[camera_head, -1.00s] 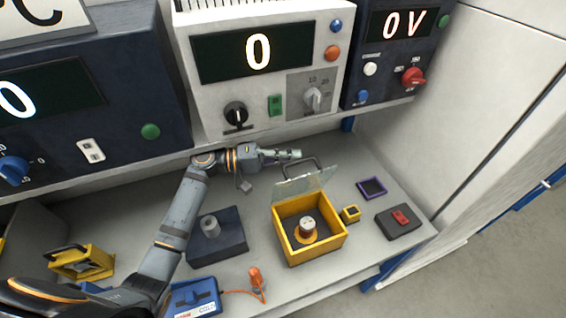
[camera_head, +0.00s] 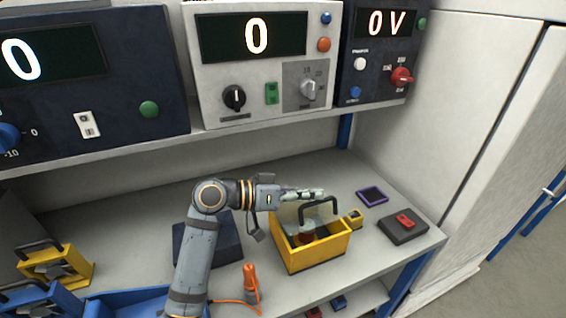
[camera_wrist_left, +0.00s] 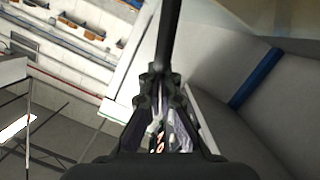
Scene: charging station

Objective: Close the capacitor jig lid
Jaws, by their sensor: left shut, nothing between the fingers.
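The capacitor jig is a yellow open-topped box (camera_head: 318,257) on the bench. Its clear lid (camera_head: 292,215) is at the rear side, tilted forward over the box and not flat. The lid's black arched handle (camera_head: 332,203) stands up from it. A capacitor (camera_head: 306,238) inside is partly hidden by the lid. My left gripper (camera_head: 318,193) is shut and empty, beside the lid's upper part and handle; I cannot tell whether it touches. In the left wrist view the shut fingers (camera_wrist_left: 160,125) show, with a dark bar (camera_wrist_left: 168,40) beyond. My right gripper is not in view.
A small yellow part (camera_head: 353,218) is right of the jig. A purple-rimmed tray (camera_head: 372,195) and a dark box with a red switch (camera_head: 404,225) lie farther right. An orange probe (camera_head: 250,283) is in front. An instrument shelf (camera_head: 230,133) overhangs behind.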

